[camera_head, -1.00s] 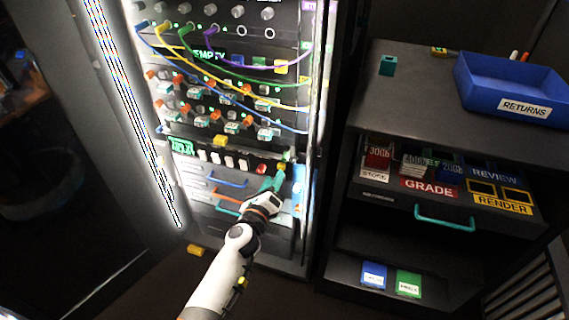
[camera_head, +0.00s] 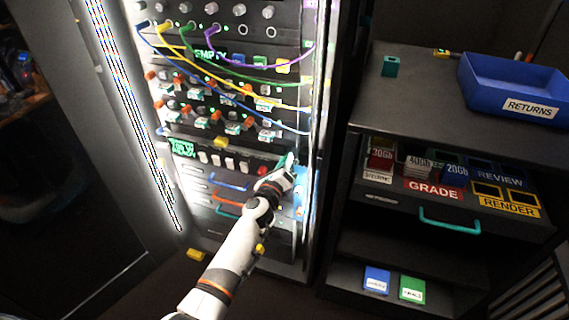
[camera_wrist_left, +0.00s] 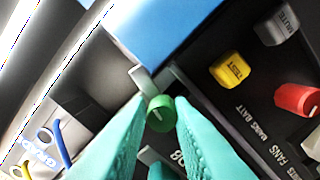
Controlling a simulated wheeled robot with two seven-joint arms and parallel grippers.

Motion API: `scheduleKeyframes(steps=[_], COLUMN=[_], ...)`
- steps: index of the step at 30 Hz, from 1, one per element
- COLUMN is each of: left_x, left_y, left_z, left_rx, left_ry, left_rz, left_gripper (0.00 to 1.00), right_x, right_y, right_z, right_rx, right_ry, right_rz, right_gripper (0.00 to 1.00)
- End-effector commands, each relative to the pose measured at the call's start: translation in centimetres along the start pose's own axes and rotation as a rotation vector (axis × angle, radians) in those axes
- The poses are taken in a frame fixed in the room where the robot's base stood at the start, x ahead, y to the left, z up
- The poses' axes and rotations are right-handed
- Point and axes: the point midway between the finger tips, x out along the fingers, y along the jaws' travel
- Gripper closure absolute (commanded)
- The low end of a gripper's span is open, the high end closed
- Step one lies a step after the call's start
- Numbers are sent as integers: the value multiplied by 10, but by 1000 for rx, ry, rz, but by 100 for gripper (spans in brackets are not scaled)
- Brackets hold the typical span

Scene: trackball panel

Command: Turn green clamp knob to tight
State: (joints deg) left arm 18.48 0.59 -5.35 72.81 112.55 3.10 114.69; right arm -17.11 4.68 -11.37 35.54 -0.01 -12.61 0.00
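The small round green clamp knob (camera_wrist_left: 160,113) sits in the middle of the left wrist view, with a pale mark on its face. The two teal fingers of my left gripper (camera_wrist_left: 162,100) stand on either side of the knob, parted by about its width. I cannot tell whether they touch it. In the head view my left gripper (camera_head: 287,164) is at the lower right of the rack (camera_head: 225,150), and it hides the knob there. My right gripper is not in view.
Close to the knob are a blue panel (camera_wrist_left: 185,30), a yellow TEST button (camera_wrist_left: 231,69), a grey MUTE button (camera_wrist_left: 278,27) and a red button (camera_wrist_left: 297,99). Cables hang across the rack above. A dark cabinet (camera_head: 440,105) with a blue RETURNS bin (camera_head: 480,95) stands at right.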

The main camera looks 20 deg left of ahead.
Motion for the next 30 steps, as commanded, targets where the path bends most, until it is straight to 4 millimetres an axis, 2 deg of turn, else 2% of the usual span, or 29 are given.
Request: scheduleKeyframes(steps=[1, 3, 17, 30], left_x=[0, 0, -1, -1], left_y=[-1, -1, -1, -1], left_z=[0, 0, 2, 3], left_rx=[0, 0, 68, 421], left_ry=[0, -1, -3, -6], left_rz=[-2, -2, -3, -2], left_gripper=[90, 100, 100, 100], right_x=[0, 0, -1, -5], right_y=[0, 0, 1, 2], right_z=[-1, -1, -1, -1], right_rx=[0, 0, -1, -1], right_ry=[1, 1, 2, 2], right_rz=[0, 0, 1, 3], right_gripper=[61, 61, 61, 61])
